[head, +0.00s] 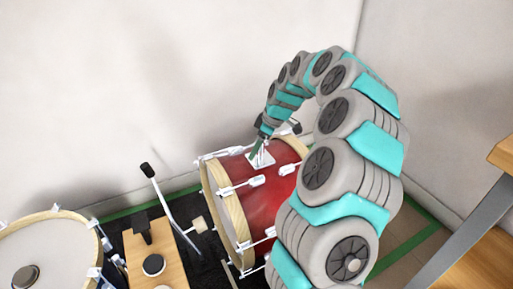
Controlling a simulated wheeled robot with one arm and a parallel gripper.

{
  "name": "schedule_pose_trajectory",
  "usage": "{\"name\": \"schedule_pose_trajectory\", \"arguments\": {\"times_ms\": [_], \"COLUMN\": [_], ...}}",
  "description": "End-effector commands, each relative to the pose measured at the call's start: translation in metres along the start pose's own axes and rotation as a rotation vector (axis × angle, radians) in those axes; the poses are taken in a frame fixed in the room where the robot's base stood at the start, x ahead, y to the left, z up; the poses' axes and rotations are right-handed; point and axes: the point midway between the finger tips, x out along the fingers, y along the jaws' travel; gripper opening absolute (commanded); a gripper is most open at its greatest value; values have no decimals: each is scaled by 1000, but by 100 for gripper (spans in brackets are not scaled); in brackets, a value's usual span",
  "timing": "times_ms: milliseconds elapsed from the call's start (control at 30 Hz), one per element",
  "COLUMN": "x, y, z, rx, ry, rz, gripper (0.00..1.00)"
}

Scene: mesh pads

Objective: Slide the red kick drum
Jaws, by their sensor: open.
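The red kick drum (265,205) lies on its side at the middle of the head view, with pale wooden hoops and chrome lugs. My arm arches over from the right and hides much of the drum's right side. My gripper (261,152) is small in the picture, pointing down at the top of the drum shell, close to a white bracket there. It is open. I cannot tell whether its fingers touch the drum or the bracket.
A second drum (50,250) with a white head stands at the lower left. A wooden pedal board (155,255) and a beater rod (170,210) stand left of the kick drum. A wooden table edge (500,155) is at the right. White walls are close behind.

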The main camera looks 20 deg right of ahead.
Motion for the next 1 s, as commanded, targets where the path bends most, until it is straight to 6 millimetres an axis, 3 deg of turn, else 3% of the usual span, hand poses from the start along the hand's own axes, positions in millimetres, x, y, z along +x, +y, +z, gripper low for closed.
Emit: {"name": "schedule_pose_trajectory", "arguments": {"times_ms": [233,833,1000], "x": [1,1,1], "y": [0,0,0], "z": [0,0,0], "rx": [0,0,0], "ry": [0,0,0], "rz": [1,1,1], "gripper": [69,1,0]}}
